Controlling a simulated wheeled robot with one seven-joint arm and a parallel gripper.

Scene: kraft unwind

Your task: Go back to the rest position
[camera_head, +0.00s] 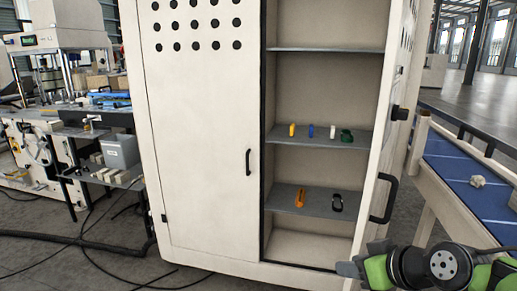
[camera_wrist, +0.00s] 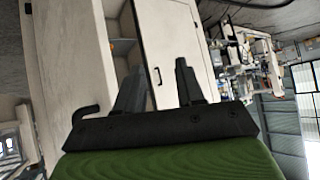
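My gripper (camera_wrist: 160,78) shows in the wrist view with its two dark fingers apart and nothing between them. It points toward the cream cabinet (camera_head: 200,130), which also shows tilted in the wrist view (camera_wrist: 70,60). In the head view part of my green and black arm is at the bottom right, in front of the cabinet's lower right corner. The cabinet's left door is shut. Its right door (camera_head: 385,150) stands open, with a black handle (camera_head: 383,198) near my arm.
The upper grey shelf (camera_head: 300,140) holds small yellow, blue, white and green items. The lower shelf (camera_head: 280,203) holds an orange and a black item. A blue-topped conveyor (camera_head: 470,185) stands right. A machine bench (camera_head: 75,130) stands left; cables (camera_head: 95,243) cross the floor.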

